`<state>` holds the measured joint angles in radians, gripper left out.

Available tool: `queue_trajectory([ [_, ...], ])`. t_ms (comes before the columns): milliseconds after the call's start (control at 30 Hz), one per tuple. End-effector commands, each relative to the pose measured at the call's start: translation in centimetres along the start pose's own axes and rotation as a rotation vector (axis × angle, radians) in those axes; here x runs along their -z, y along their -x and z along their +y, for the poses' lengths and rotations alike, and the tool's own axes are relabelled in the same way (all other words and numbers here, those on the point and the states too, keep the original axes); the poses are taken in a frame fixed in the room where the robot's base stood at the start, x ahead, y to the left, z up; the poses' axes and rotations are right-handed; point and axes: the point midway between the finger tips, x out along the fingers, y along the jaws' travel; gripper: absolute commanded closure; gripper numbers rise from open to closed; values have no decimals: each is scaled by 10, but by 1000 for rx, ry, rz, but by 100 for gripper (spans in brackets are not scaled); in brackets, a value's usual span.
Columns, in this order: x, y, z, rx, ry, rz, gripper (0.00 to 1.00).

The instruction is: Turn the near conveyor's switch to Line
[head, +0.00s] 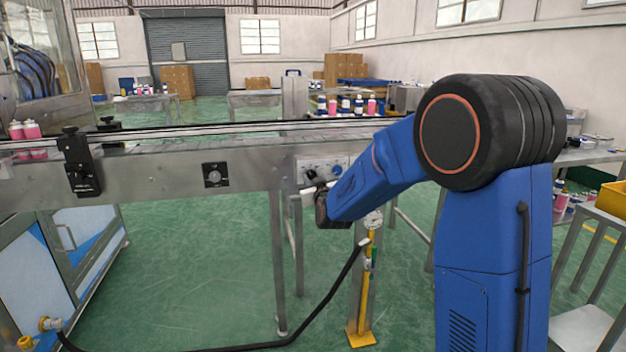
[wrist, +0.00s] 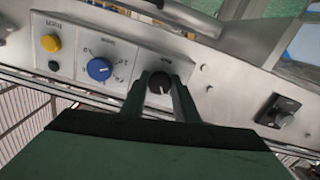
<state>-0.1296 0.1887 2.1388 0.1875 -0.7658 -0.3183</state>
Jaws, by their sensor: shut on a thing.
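The near conveyor (head: 150,172) runs across the left and middle of the head view, with a control panel (head: 318,170) on its front side. In the wrist view the panel carries a black rotary switch (wrist: 160,83) with a pale pointer mark. My gripper (wrist: 160,84) is shut on this black switch, one finger on each side of it. The lettering around the switch is too small to read. In the head view my gripper (head: 312,186) is at the panel, mostly hidden by my blue arm.
Left of the black switch are a blue dial (wrist: 99,69), a yellow button (wrist: 51,43) and a small dark green button (wrist: 54,65). A yellow post (head: 365,290) stands on the floor below the panel.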

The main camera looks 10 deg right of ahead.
Motion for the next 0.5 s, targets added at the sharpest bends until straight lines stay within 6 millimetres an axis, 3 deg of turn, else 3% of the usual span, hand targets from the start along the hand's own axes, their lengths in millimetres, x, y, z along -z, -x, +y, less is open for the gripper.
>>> queue_trajectory([
  [500, 0, 0, -2, 0, -437, -1, 95],
])
